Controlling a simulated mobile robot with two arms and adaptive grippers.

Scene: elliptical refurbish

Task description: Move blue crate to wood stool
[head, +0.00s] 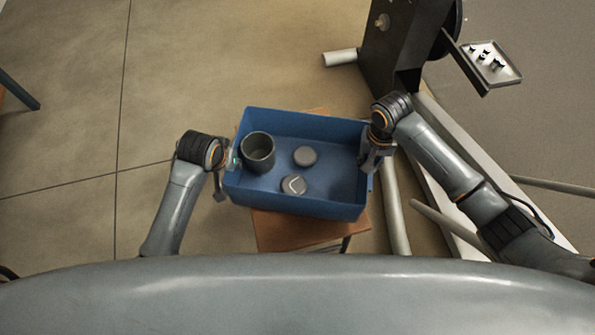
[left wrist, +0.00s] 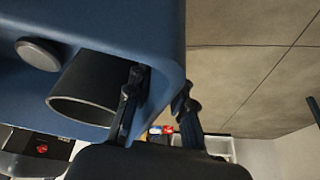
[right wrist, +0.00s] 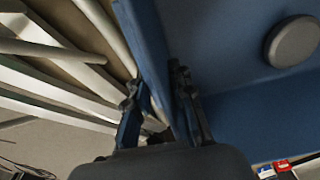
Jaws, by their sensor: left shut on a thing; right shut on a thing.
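The blue crate (head: 325,207) is in the middle of the head view, over the wood stool (head: 283,232). A dark grey cup (head: 258,152) and two grey round pieces (head: 304,156) (head: 293,185) are inside it. My left gripper (head: 230,165) is shut on the crate's left wall; the left wrist view shows its fingers (left wrist: 158,105) on both sides of that wall, beside the cup. My right gripper (head: 370,160) is shut on the right wall, which also shows between its fingers in the right wrist view (right wrist: 158,100). The crate hides most of the stool top. I cannot tell whether the crate touches the stool.
A black machine (head: 392,45) with a small tray of parts (head: 490,64) stands at the back right. Its light frame bars run down the right side, close to my right arm. The tiled floor at the left is mostly clear.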

